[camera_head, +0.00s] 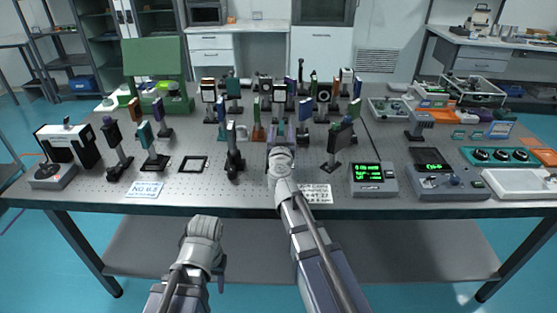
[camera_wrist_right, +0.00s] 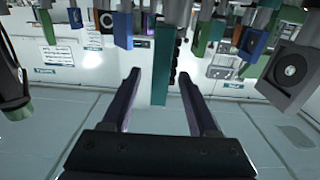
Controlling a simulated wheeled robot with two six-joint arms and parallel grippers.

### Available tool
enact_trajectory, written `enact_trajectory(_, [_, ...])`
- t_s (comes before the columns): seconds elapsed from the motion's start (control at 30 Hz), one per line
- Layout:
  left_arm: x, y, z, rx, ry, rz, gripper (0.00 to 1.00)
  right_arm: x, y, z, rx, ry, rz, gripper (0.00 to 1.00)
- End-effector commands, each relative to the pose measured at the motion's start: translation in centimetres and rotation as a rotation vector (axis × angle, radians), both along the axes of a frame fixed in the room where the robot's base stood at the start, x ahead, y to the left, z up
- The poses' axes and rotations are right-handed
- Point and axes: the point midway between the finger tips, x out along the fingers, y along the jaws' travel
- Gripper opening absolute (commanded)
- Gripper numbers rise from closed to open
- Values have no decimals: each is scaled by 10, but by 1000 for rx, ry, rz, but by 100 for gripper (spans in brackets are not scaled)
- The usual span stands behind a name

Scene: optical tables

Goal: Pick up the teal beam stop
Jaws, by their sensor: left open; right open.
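An upright teal piece (camera_wrist_right: 162,60), which may be the teal beam stop, stands ahead of my right gripper (camera_wrist_right: 165,85) in the right wrist view. It shows between the two open fingers, and I see no contact. In the head view my right gripper (camera_head: 283,135) reaches over the front middle of the optical table, and its wrist hides what is directly beyond. Another teal plate on a post (camera_head: 146,134) stands at the front left of the table. My left gripper (camera_head: 205,228) is open and empty, low in front of the table edge.
The optical table (camera_head: 215,190) holds several posts with mounts close around my right gripper. A dark post mount (camera_head: 234,160) stands to its left and a dark plate mount (camera_head: 341,140) to its right. Meters with green displays (camera_head: 373,178) sit at front right.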

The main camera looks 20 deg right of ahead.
Motion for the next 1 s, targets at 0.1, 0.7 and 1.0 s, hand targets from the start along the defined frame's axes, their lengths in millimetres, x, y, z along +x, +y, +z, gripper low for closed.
enact_trajectory(0.1, [0,0,-4,0,0,0,50,21,-4,-4,0,0,-1,60])
enact_trajectory(0.7, [0,0,-3,0,0,0,50,40,-11,-3,0,0,1,38])
enact_trajectory(1.0, [0,0,-3,0,0,0,50,40,-11,-3,0,0,1,4])
